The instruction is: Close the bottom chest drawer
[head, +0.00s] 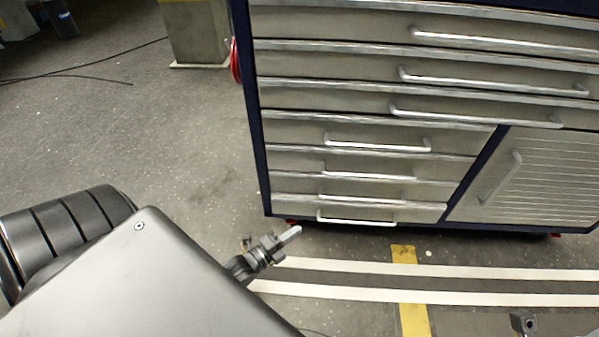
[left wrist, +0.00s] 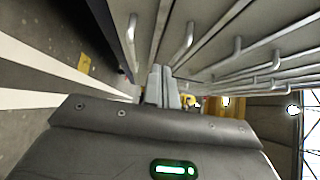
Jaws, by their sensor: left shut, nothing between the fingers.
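The chest (head: 255,130) has dark blue edges and grey drawers with silver handles. The bottom drawer (head: 290,210) is the lowest of the left stack, and its handle (head: 357,220) is near the chest's lower edge. It looks about in line with the drawers above; I cannot tell whether a small gap remains. My left gripper (head: 291,234) is shut and empty, just left of and below that handle in the picture, apart from it. Its closed fingers (left wrist: 161,86) show in the left wrist view, with drawer fronts and handles beyond. A small dark part (head: 522,321) at lower right seems to be my right gripper.
A ribbed door (head: 540,180) fills the chest's lower right. White floor stripes (head: 480,272) and a yellow mark (head: 404,254) run in front of the chest. A pillar (head: 195,32) and a black cable (head: 90,77) are at the back left.

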